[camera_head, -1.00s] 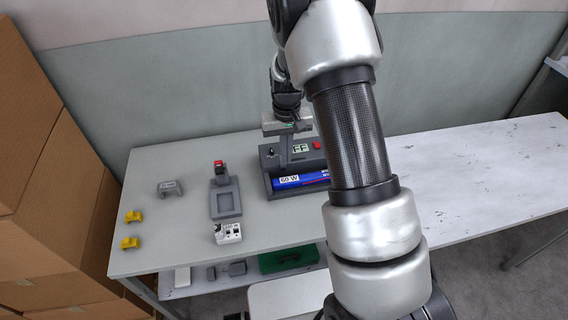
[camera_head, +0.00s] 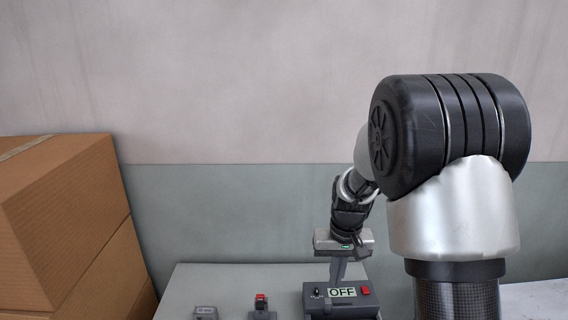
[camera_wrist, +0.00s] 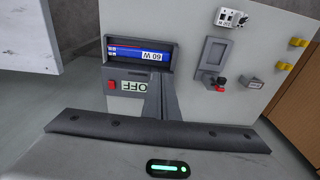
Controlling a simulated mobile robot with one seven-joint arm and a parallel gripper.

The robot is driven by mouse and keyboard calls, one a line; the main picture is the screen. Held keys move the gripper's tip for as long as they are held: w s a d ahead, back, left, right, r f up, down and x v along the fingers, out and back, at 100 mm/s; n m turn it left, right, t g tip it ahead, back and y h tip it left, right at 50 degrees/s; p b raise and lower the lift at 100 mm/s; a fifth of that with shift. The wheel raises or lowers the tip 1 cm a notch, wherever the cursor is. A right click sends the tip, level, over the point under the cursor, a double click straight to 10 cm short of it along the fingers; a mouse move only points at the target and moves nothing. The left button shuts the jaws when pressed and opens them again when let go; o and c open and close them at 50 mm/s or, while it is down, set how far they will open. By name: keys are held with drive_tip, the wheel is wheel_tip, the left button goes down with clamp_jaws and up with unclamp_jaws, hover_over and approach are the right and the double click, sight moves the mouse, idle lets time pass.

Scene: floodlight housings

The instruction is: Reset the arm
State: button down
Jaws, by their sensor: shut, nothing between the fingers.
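My gripper (camera_head: 337,272) points down at the back of the table in the head view, close above or behind the dark grey housing (camera_head: 340,302); the exact gap is unclear. Its fingers are together with nothing between them. They also show in the wrist view (camera_wrist: 158,97), overlapping the housing beside its OFF display (camera_wrist: 133,86). The housing has a red button (camera_head: 365,290). In the wrist view a blue 60 W tube (camera_wrist: 140,53) lies in its tray. My arm fills the right of the head view.
A grey fixture with a red part (camera_wrist: 217,80), a white block with switches (camera_wrist: 231,18), yellow clips (camera_wrist: 294,66) and a grey bracket (camera_wrist: 253,81) sit on the table (camera_wrist: 262,50). Cardboard boxes (camera_head: 62,225) stand at the left. The wall is behind.

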drive_tip(key=s+r+t, duration=0.2)
drive_tip(key=s+r, duration=0.8)
drive_tip(key=r, duration=0.4)
drive_tip(key=s+r+t, duration=0.1)
drive_tip(key=s+r, duration=0.2)
drive_tip(key=s, duration=0.3)
drive_tip(key=s+r+t, duration=0.1)
drive_tip(key=s+r, duration=0.2)
drive_tip(key=s, duration=0.4)
drive_tip(key=shift+s+d+t+p, duration=0.2)
drive_tip(key=shift+s+t+p, duration=0.1)
drive_tip(key=shift+p, duration=0.1)
